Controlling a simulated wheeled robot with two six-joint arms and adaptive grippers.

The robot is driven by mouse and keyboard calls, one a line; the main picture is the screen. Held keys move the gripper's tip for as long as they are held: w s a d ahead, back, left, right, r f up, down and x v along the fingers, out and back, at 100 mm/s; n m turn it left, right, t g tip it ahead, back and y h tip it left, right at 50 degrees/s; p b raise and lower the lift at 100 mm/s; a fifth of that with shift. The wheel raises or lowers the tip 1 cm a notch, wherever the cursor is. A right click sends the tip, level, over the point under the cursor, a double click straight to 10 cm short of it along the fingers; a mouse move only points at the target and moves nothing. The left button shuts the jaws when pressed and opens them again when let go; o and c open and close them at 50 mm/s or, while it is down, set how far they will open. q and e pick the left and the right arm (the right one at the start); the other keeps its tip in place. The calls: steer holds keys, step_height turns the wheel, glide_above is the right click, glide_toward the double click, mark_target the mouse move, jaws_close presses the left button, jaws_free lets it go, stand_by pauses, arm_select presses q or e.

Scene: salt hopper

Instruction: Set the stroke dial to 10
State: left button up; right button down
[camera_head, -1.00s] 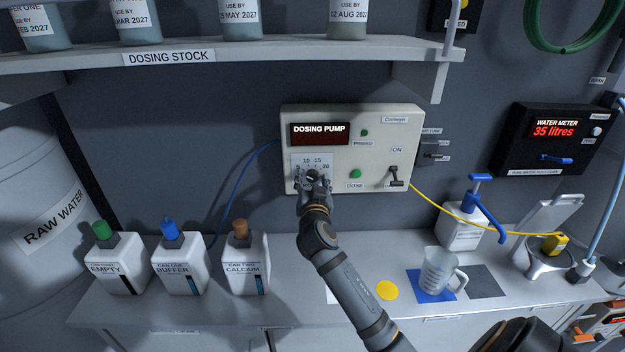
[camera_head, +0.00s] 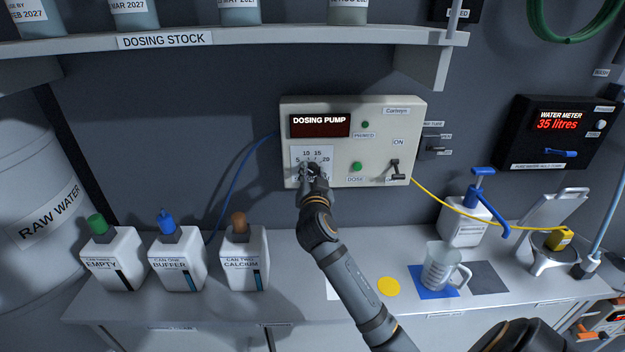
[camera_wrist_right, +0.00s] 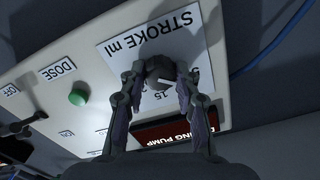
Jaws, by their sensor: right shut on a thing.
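The stroke dial (camera_wrist_right: 159,72) is a dark round knob on a white scale plate on the dosing pump (camera_head: 376,112). The scale numbers 5, 10, 15 and 20 show around it in the head view. My right gripper (camera_head: 312,172) reaches up to the dial from below. In the right wrist view its two fingers (camera_wrist_right: 158,84) stand on either side of the dial and are shut on it. The fingers cover much of the dial, and I cannot read its setting. My left gripper is not in view.
The pump has a green dose button (camera_head: 357,166) and an on/off lever (camera_head: 395,170). Three labelled cans, including the calcium can (camera_head: 243,262), stand on the bench at left. A measuring jug (camera_head: 438,268) stands on a blue mat at right. A shelf (camera_head: 270,38) runs above.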

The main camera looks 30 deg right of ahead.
steer(key=m+b, duration=0.2)
steer(key=b, duration=0.1)
steer(key=m+b, duration=0.2)
steer(key=b, duration=0.1)
steer(key=shift+f+m, duration=0.2)
steer(key=shift+m, duration=0.1)
steer(key=shift+r+m+b, duration=0.15)
steer(key=shift+m+b, duration=0.75)
steer(key=shift+b, duration=0.1)
steer(key=shift+r, duration=0.1)
steer(key=c, duration=1)
jaws_free()
steer(key=shift+o, duration=0.2)
